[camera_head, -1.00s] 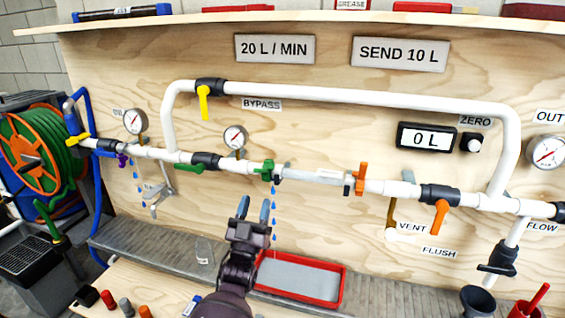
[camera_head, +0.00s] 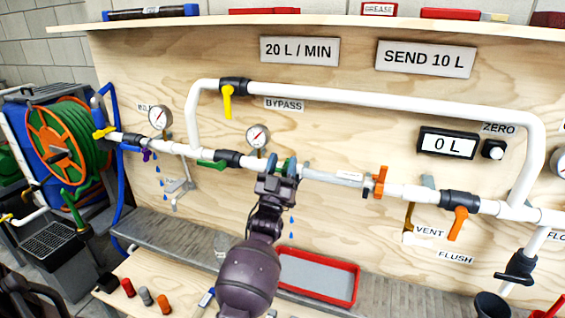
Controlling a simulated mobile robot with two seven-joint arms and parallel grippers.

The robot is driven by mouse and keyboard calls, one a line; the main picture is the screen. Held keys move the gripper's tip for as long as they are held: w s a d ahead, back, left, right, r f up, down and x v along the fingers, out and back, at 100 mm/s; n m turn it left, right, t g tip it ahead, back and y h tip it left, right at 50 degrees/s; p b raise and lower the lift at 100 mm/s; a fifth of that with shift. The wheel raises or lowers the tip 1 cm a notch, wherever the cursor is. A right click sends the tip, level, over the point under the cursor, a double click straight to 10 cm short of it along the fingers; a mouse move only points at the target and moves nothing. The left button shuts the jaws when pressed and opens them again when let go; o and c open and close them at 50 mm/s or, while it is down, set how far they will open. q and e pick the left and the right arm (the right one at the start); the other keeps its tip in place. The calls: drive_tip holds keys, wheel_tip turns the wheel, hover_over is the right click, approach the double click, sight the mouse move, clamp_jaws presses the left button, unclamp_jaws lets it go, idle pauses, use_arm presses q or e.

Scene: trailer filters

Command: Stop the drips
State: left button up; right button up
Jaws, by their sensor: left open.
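Blue drops (camera_head: 291,221) fall below the middle pipe joint, beside my left gripper. More blue drops (camera_head: 157,170) fall at the left, under the purple-handled valve (camera_head: 146,155). My left gripper (camera_head: 281,165) is open at the middle joint, with its blue fingertips over the green fitting there. The gripper mostly hides that fitting, and I cannot tell whether the fingers touch it. An orange fitting (camera_head: 380,181) sits on the pipe to the right, past a clear section (camera_head: 335,176). My right gripper is not in view.
A red-rimmed tray (camera_head: 353,290) stands below the joint. The white bypass pipe (camera_head: 390,100) runs above. Yellow (camera_head: 228,101), green (camera_head: 212,165) and orange (camera_head: 457,224) valve handles flank the arm. A gauge (camera_head: 257,137) stands close behind the gripper. Small coloured cylinders (camera_head: 146,296) stand at the lower left.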

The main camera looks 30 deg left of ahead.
use_arm(q)
drive_tip(key=shift+y, duration=0.3)
clamp_jaws()
drive_tip(key=shift+w, duration=0.1)
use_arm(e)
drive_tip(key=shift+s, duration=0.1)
